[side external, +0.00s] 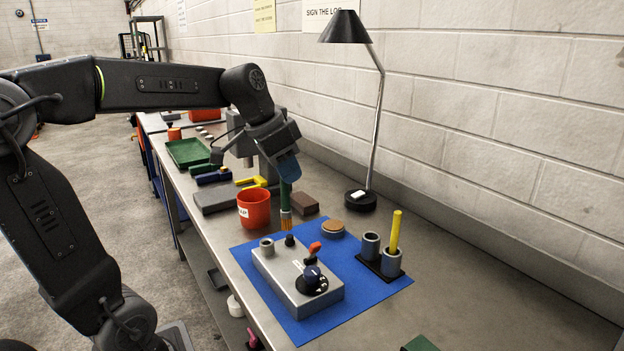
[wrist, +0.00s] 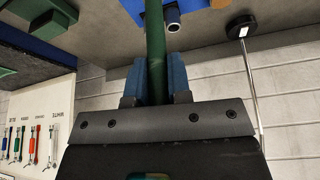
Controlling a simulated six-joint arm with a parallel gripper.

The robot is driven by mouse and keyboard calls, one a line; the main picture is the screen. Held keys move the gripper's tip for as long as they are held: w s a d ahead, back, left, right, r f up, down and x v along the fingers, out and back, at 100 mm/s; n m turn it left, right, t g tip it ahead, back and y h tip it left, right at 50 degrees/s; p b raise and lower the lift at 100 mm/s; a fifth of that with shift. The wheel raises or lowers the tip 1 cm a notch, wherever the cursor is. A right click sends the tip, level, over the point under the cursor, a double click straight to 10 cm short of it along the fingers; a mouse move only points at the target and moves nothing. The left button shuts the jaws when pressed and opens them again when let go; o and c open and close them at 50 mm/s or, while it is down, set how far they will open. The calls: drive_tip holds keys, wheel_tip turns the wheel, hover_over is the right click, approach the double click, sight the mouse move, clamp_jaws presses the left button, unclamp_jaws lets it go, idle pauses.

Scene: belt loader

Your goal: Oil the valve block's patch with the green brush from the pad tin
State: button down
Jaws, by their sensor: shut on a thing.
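My gripper (side external: 287,170), with blue fingers, is shut on the green brush (side external: 285,197) and holds it upright with the bristles down. In the wrist view the green handle (wrist: 155,40) runs between the fingers (wrist: 156,78). The bristle tip shows just above the far end of the grey valve block (side external: 275,270); whether it touches anything, I cannot tell. The block lies on a blue mat and carries a black dial, an orange-tipped lever and a grey port. The round tin with a brown pad (side external: 333,227) sits at the mat's far edge.
A two-cup holder (side external: 380,266) stands right of the block, with a yellow handle (side external: 395,232) in one cup. An orange cup (side external: 254,209) and a brown block (side external: 304,203) stand behind the mat. A lamp (side external: 361,200) stands near the wall. The bench's right end is mostly clear.

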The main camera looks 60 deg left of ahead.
sight(287, 216)
drive_tip(key=shift+s+f, duration=0.25)
drive_tip(key=shift+f, duration=2.15)
